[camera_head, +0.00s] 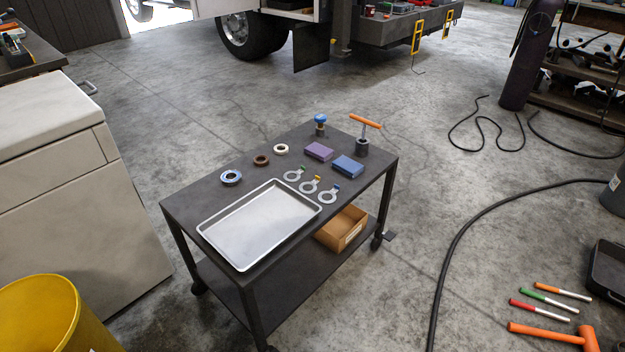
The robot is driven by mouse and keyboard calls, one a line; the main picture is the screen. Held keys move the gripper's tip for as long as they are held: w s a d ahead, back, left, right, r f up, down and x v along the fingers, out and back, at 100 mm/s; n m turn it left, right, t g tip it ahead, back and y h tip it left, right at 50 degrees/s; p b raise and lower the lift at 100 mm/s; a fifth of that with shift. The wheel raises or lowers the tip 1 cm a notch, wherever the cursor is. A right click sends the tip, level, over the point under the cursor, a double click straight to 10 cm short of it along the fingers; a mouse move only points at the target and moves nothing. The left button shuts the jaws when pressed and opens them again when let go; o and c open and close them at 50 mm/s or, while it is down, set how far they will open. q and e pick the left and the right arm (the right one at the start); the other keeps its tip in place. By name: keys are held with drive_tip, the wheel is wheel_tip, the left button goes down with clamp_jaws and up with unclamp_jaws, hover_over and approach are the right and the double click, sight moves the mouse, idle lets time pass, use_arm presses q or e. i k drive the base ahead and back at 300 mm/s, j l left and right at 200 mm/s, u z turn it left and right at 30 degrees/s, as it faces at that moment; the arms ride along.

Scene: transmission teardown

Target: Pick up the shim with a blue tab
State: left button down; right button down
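The shim with a blue tab (328,195) lies flat on the dark cart top (205,200), near its right front edge. It is a grey ring with a small blue tab at its far right side. A shim with a yellow tab (310,186) and a shim with a green tab (293,175) lie beside it in a slanting row. All three rest just right of a metal tray. Neither of my grippers shows in the head view.
The empty tray (262,222) fills the cart's front left. A blue block (347,167), a purple block (319,151), an orange-handled tool (364,125), a blue-knobbed part (320,121) and several rings stand behind. A cardboard box (342,228) sits on the lower shelf.

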sight(333, 193)
drive_tip(key=u, duration=0.25)
drive_tip(key=i+l+u, duration=0.2)
drive_tip(key=l+u, duration=0.25)
drive_tip(key=i+l+u, duration=0.15)
drive_tip(key=u, duration=0.3)
drive_tip(key=l, duration=0.1)
